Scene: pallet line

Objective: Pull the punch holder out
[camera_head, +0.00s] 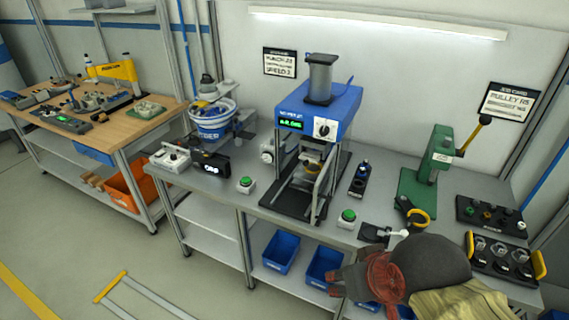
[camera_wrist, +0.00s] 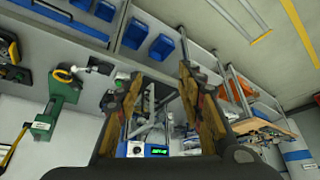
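A blue press (camera_head: 345,108) with a grey cylinder on top and a green display stands on the middle bench. Under its head, a yellowish ring-like part (camera_head: 312,165) sits among metal guides; I cannot tell for sure which part is the punch holder. My gripper (camera_head: 352,283) is in front of the bench at lower right, apart from the press. In the wrist view, which is upside down, my gripper (camera_wrist: 160,76) has its two fingers spread wide with nothing between them. The press (camera_wrist: 157,151) shows beyond, between the fingers, partly hidden by them.
A green hand press (camera_head: 432,165) stands right of the blue press. Black trays (camera_head: 491,215) of small parts lie at the right. Green-button boxes (camera_head: 347,217) and a small black stand (camera_head: 358,180) flank the press. Blue bins (camera_head: 281,250) sit on the lower shelf.

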